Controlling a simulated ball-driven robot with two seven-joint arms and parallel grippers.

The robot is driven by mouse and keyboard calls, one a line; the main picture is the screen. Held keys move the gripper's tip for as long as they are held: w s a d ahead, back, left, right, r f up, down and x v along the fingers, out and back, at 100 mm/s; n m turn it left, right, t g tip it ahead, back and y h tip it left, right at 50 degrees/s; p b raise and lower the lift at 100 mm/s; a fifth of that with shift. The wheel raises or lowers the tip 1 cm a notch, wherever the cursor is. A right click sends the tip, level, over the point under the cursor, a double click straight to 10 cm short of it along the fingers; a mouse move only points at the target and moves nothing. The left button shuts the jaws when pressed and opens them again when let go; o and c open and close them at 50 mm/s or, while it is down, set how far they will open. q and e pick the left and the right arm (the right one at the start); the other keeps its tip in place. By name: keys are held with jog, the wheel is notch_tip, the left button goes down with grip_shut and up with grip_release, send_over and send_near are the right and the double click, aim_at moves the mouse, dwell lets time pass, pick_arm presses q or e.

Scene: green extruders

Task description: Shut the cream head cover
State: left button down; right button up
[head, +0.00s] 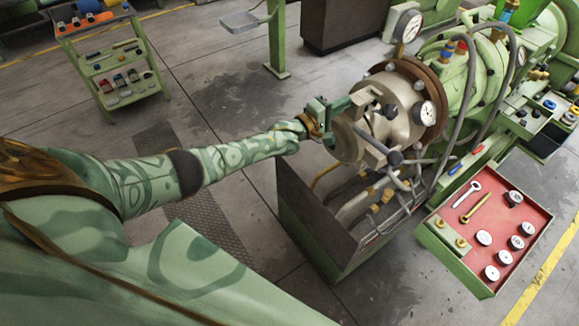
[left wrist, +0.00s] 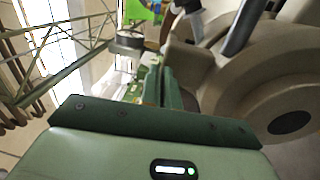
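The cream head cover (head: 385,112) stands at the front of the green extruder, close to a brown flange ring (head: 432,90). I cannot tell whether a gap remains between them. My left gripper (head: 341,106) is at the cover's left side, very near it. In the left wrist view the left gripper's fingers (left wrist: 164,88) look close together with nothing clear between them. The round cream cover (left wrist: 265,85) fills the right of that view, beside the fingers. Whether they touch it is hidden. My right gripper is not in view.
A dark open bin (head: 310,225) stands below the cover, under bars and a hand wheel. A red-lined tray (head: 490,235) with gauges and tools is at the lower right. A green cart (head: 112,65) stands at the far left. Floor between cart and machine is clear.

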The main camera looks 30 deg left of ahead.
pick_arm(q)
jog(key=shift+s+r, duration=0.1)
jog(key=shift+r, duration=0.15)
jog(key=f+v, duration=0.1)
jog(key=v, duration=1.4)
jog(key=s+a+f+m+g+y+b, duration=0.25)
jog(key=s+f+m, duration=0.25)
jog(key=f, duration=0.7)
jog(key=s+a+f+m+g+y+b, duration=0.25)
jog(key=s+f+m+g, duration=0.2)
jog(key=f, duration=0.75)
jog(key=s+a+f+m+g+y+b, duration=0.2)
jog(key=s+a+f+m, duration=0.3)
jog(key=f, duration=0.7)
jog(key=s+d+f+m+g+y+b, duration=0.1)
jog(key=s+d+f+m+g+b, duration=0.15)
jog(key=s+f, duration=0.55)
jog(key=s+d+f+m+g+b, duration=0.1)
jog(key=s+d+f+g+b, duration=0.15)
jog(key=s+f, duration=0.6)
jog(key=s+d+f+g+b, duration=0.1)
jog(key=s+d+f+b, duration=0.2)
jog(key=s, duration=0.5)
jog(key=s+d+f+g+b, duration=0.2)
jog(key=s+d+f, duration=0.3)
jog(key=s, duration=0.3)
jog(key=shift+n+h+b, duration=0.4)
jog(key=shift+b, duration=0.2)
